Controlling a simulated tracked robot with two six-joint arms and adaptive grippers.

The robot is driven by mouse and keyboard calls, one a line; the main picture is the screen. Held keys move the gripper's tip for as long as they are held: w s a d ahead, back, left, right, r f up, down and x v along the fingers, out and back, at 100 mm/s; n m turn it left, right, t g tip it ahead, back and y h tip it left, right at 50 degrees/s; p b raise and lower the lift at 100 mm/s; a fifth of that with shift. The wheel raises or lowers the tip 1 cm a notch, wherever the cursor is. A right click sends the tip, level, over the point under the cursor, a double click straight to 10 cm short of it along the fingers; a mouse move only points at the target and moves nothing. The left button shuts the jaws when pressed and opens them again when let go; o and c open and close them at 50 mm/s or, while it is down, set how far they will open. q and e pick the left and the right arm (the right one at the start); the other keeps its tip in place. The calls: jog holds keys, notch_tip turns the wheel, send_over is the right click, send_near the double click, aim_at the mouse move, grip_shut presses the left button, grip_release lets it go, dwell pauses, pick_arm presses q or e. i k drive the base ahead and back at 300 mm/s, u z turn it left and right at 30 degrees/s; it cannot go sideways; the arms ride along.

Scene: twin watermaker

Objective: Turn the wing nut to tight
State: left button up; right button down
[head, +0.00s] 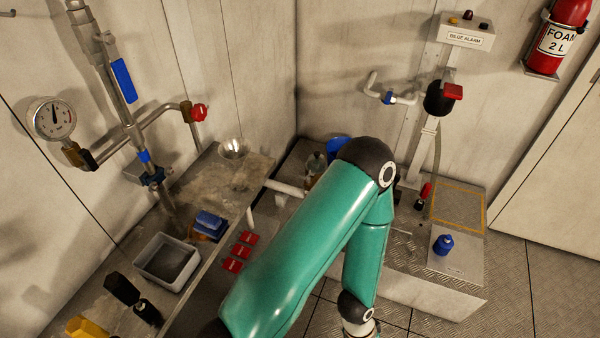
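I cannot make out a wing nut for certain. Another small blue fitting (388,98) is on the bent pipe at the back wall. A blue knob-like piece (443,245) stands on the low metal plinth at the right. One green arm of mine crosses the middle and bends down toward the bottom edge. Its gripper is out of frame, and my other gripper is not in view either. The arm hides part of the floor and plinth.
A pressure gauge (52,119) and a red-handled valve (199,112) are on the left pipework. A bilge alarm box (465,32) and a fire extinguisher (560,37) are at the upper right.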

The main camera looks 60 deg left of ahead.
aim_at(308, 178)
jog(key=u, duration=0.45)
jog(key=i, duration=1)
jog(key=u, duration=0.95)
jog(key=i, duration=0.25)
jog(key=z, duration=0.1)
jog(key=k, duration=0.9)
jog(key=u, duration=0.15)
jog(key=i, duration=0.95)
